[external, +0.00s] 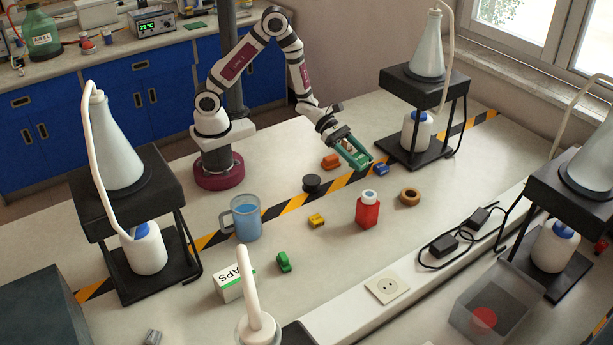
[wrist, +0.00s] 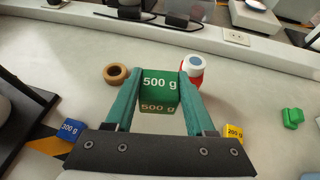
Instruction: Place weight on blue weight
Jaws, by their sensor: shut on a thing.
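My gripper (external: 362,162) has teal fingers and is shut on a green weight (wrist: 160,90) marked 500 g, seen clearly between the fingertips in the wrist view. The blue weight (external: 381,169) sits on the table just right of the fingertips in the external view. In the wrist view the blue weight (wrist: 71,130), marked 300 g, is at the lower left, outside the left finger. A yellow weight (wrist: 234,132) marked 200 g is outside the right finger; it also stands mid-table in the external view (external: 317,221). The held weight is hard to make out in the external view.
A brown ring (external: 410,196) and a red bottle (external: 368,210) stand near the gripper. A black stand (external: 418,158) rises behind the blue weight.

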